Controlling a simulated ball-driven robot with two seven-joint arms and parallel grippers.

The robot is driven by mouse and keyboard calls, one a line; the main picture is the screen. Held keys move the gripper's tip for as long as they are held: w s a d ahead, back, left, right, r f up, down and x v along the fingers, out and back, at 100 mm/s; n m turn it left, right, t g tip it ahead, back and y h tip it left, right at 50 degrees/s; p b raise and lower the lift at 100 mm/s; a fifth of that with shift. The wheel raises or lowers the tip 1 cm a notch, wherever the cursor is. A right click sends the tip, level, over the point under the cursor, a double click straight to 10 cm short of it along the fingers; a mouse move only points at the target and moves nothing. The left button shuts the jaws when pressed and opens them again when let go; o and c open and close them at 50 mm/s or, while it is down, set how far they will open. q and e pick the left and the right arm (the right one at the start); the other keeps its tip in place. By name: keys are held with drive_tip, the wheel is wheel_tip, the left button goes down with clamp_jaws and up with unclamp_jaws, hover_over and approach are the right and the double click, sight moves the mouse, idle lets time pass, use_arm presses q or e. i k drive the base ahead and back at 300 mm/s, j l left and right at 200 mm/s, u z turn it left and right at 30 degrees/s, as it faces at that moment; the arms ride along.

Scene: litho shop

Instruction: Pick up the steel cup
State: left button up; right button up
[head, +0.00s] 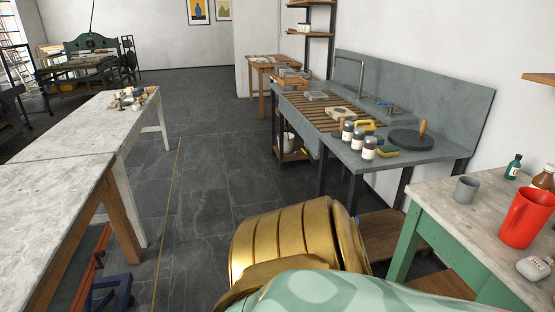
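A small grey cup (466,189), which looks like the steel cup, stands upright on the pale top of the green-framed table (436,193) at the right. It is near the table's back left part, with clear space around it. A large red jug (524,218) stands to its right. Neither gripper shows in the head view. A gold, ringed part and a pale green patterned part at the bottom middle appear to be mine. They are apart from the cup in the picture.
A green bottle (513,167), a brown bottle (544,178) and a white labelled container (532,268) share the cup's table. A grey sink bench (340,152) holds jars and a dark round slab. Long pale tables (50,190) stand left; dark floor (200,180) lies open between.

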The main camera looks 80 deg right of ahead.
sight(467, 188)
drive_tip(key=z, duration=4.1)
